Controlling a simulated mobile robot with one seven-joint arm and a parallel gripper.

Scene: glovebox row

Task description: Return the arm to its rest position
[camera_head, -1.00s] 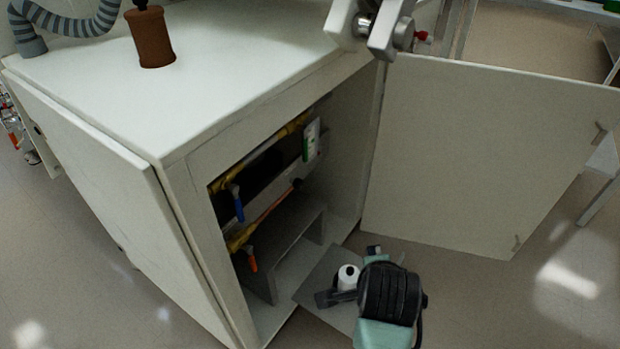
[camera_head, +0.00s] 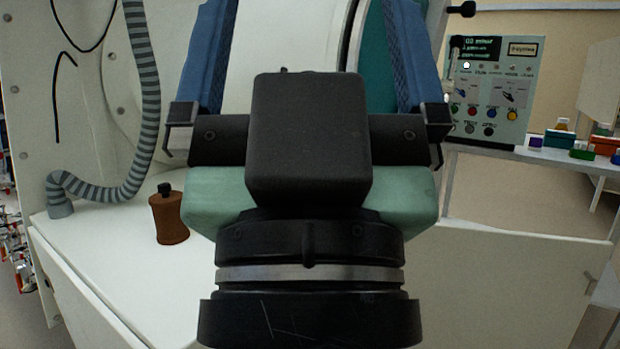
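My gripper (camera_head: 308,25) fills the middle of the head view, raised in front of the glovebox. Its black and pale green body is close to the camera. Its two blue-padded fingers stand wide apart, pointing up and away, and the top edge of the picture cuts off their ends. I see nothing held between them. My wrist is below it, at the bottom of the picture. The rest of my arm is out of view.
A brown bottle (camera_head: 170,218) stands on the white cabinet top (camera_head: 100,245), left of my gripper, near a striped grey hose (camera_head: 146,95). At right are a control panel (camera_head: 492,90), a bench with small coloured containers (camera_head: 560,138) and a pale door panel (camera_head: 500,285).

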